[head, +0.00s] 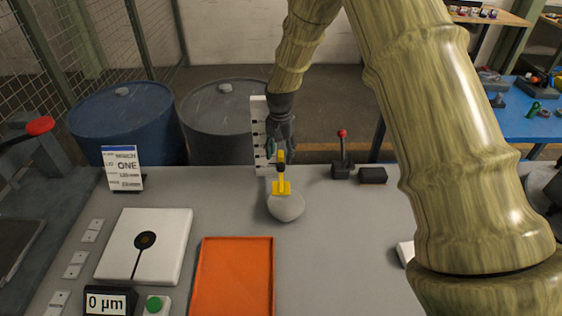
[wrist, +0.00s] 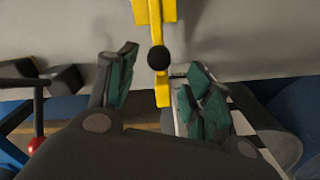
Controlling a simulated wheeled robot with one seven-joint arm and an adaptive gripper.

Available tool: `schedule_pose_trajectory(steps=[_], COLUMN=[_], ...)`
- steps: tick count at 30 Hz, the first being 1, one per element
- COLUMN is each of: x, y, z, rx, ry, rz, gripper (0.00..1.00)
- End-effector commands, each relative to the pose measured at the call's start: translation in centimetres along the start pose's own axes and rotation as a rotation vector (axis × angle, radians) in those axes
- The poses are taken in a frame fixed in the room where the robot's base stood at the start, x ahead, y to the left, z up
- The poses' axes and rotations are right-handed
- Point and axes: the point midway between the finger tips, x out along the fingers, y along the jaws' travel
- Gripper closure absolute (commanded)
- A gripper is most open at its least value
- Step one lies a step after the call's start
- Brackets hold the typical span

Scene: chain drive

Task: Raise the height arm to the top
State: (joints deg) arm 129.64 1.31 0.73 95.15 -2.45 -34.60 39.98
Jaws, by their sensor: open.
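The height arm (head: 281,187) is a yellow piece with a black knob, low in front of an upright white post with dark notches (head: 259,135). A grey rounded lump (head: 286,207) is directly below its yellow foot. My gripper (head: 280,150) is at the upper part of the height arm, beside the post, and partly hides both. In the wrist view, the yellow arm (wrist: 163,92) and its black knob lie between the spread green-padded fingers of my gripper (wrist: 162,62). A gap shows on both sides of the knob.
A small red-knobbed lever (head: 342,160) and a dark block (head: 373,175) stand right of the post. An orange tray (head: 234,243), a white plate (head: 168,208), a display (head: 106,302) and a sign (head: 123,169) are nearer or left. Drums stand behind the table.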

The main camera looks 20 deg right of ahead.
Motion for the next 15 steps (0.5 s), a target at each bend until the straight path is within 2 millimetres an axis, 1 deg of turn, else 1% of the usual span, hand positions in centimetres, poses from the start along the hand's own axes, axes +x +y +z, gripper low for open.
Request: schedule_pose_trajectory(steps=[6,9,15], x=[2.7,3.7,4.9], y=[0.1,0.1,0.1], z=[0.0,0.0,-0.1], rx=[0.0,-0.001,0.001], ry=[-0.001,0.0,0.001], rz=[0.001,0.0,-0.001], gripper=[0.49,0.49,0.49])
